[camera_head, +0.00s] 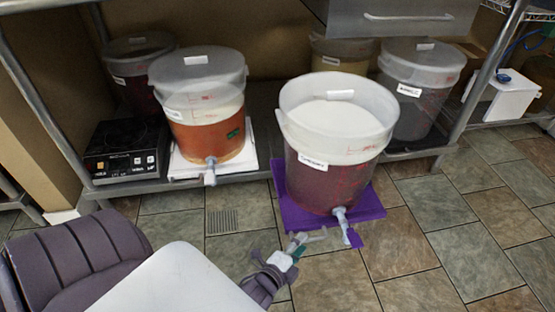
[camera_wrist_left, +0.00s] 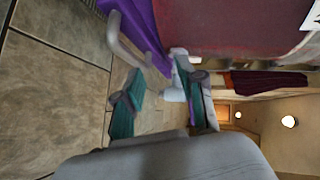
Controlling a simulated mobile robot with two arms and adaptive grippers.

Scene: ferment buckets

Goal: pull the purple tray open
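The purple tray (camera_head: 370,207) carries a large bucket of dark red liquid (camera_head: 325,180) and sticks out in front of the metal shelf. A small purple tab (camera_head: 354,238) shows at its front, by the bucket's pale spigot (camera_head: 341,218). My left gripper (camera_head: 308,238) is in front of the tray's front edge, left of the spigot. In the left wrist view, its teal fingers (camera_wrist_left: 165,88) are spread with nothing held between them. The purple tray (camera_wrist_left: 147,32) and a grey bent handle (camera_wrist_left: 121,42) lie just beyond the fingers. My right gripper is not seen.
An orange-filled bucket (camera_head: 207,130) stands on a white tray (camera_head: 243,160) to the left, near a black hot plate (camera_head: 125,150). More buckets stand behind and to the right. The tiled floor (camera_head: 410,250) at front right is clear.

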